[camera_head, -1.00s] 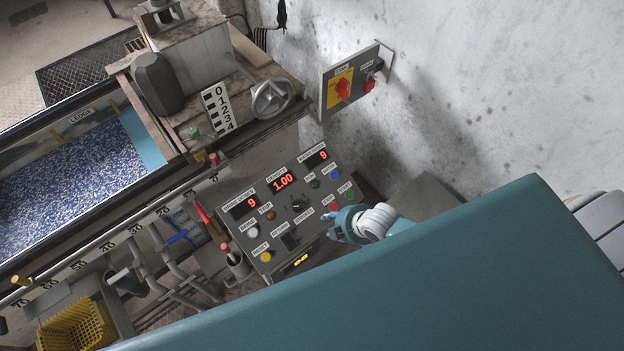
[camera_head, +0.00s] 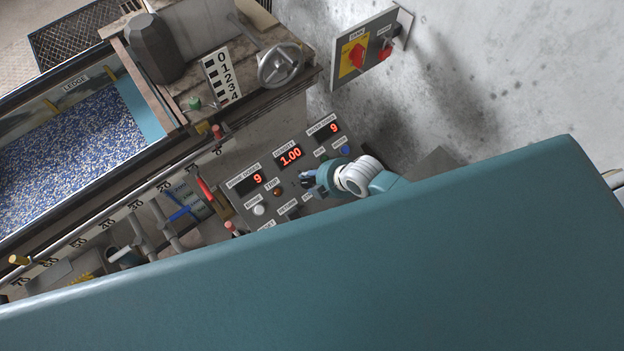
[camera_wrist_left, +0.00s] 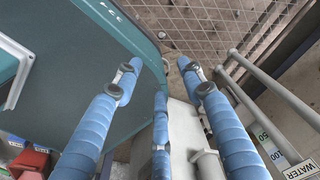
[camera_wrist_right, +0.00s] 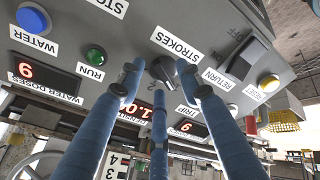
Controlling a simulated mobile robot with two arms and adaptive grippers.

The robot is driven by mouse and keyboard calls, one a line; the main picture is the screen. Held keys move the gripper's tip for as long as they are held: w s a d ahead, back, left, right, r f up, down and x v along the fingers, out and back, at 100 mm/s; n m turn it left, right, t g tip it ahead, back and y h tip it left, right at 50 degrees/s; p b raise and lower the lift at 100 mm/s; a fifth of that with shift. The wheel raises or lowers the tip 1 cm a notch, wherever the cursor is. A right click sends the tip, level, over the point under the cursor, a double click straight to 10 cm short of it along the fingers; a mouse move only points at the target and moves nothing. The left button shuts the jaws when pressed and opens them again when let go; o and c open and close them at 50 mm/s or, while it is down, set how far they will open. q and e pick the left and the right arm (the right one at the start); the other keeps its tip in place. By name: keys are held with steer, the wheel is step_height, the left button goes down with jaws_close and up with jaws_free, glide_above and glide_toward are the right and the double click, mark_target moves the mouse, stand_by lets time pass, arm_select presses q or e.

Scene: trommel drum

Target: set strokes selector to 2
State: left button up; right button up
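The strokes selector (camera_wrist_right: 163,68) is a dark knob under the STROKES label on the grey control panel (camera_head: 228,196). In the right wrist view the panel appears upside down. My right gripper (camera_wrist_right: 160,78) has its blue fingers apart, with two tips on either side of the knob and the third in front of it. I cannot tell whether they touch it, or which setting it points to. In the head view my right gripper (camera_head: 310,178) covers the knob. My left gripper (camera_wrist_left: 160,82) shows only in its wrist view, open and empty.
The panel carries red displays (camera_head: 291,156), a green RUN button (camera_wrist_right: 96,55), a blue WATER button (camera_wrist_right: 33,18) and a black RETURN switch (camera_wrist_right: 247,56) near the selector. A handwheel (camera_head: 279,66) and a red-handled switch box (camera_head: 357,56) are behind. Pipes (camera_wrist_left: 265,85) lie near my left gripper.

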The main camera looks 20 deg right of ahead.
steer(key=shift+w+a+f, duration=0.15)
steer(key=shift+w+f, duration=0.05)
steer(key=shift+f, duration=0.15)
steer(key=shift+c, duration=0.5)
jaws_close()
arm_select(q)
steer(key=shift+s+f, duration=0.1)
steer(key=shift+s, duration=0.5)
